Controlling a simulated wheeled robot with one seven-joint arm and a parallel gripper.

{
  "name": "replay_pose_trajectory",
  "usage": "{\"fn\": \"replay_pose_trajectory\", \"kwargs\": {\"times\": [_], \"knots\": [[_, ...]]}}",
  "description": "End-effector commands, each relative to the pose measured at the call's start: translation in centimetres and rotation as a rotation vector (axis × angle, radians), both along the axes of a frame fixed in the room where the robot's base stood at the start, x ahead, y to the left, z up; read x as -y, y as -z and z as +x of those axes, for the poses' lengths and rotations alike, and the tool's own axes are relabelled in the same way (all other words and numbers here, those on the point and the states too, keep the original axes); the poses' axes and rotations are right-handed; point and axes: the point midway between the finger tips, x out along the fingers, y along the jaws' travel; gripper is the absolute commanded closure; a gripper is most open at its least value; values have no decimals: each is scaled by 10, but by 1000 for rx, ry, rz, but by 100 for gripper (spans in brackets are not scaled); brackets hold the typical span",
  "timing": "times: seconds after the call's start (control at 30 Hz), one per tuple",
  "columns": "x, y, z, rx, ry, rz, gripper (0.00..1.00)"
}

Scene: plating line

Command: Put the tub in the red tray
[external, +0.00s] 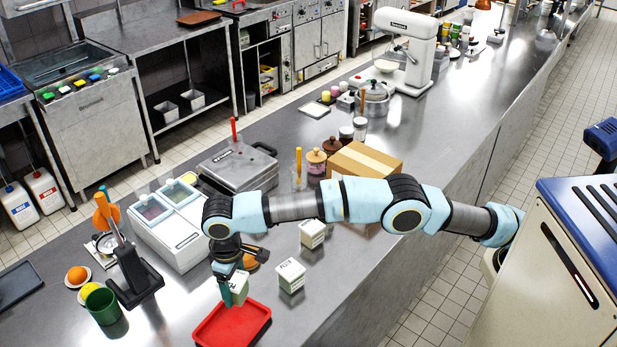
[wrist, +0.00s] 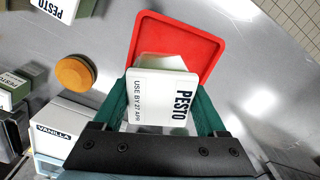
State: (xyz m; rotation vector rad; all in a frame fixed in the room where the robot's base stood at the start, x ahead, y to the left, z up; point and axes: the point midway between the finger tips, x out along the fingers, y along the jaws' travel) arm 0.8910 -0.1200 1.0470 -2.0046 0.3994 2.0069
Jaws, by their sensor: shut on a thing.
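My gripper (external: 235,290) is shut on a white tub (wrist: 160,98) marked PESTO. In the wrist view its teal fingers (wrist: 164,110) lie on both sides of the tub, and the lid faces the camera. In the external view the tub (external: 241,284) is partly hidden by a finger. The red tray (external: 262,312) lies on the steel counter under the gripper and shows past the tub in the wrist view (wrist: 180,22). The tub is over the tray's near part in the wrist view. I cannot tell whether it touches the tray floor.
Two other white tubs (external: 290,275) (external: 312,233) stand to the tray's right and behind. A round orange-brown thing (wrist: 75,72) lies beside the tray. A white bin unit (external: 172,250), a dark stand (external: 135,282) and a green cup (external: 102,305) are to the left.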

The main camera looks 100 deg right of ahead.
Motion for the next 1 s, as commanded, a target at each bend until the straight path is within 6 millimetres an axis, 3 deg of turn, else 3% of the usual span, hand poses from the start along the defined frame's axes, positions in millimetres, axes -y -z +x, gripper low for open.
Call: {"fn": "replay_pose_trajectory", "kwargs": {"times": [0.3, 0.7, 1.0], "knots": [[0, 51, -1, -2, 0, 0, 93], [0, 93, -1, -2, 0, 0, 93], [0, 101, 0, 1, 0, 1, 93]]}}
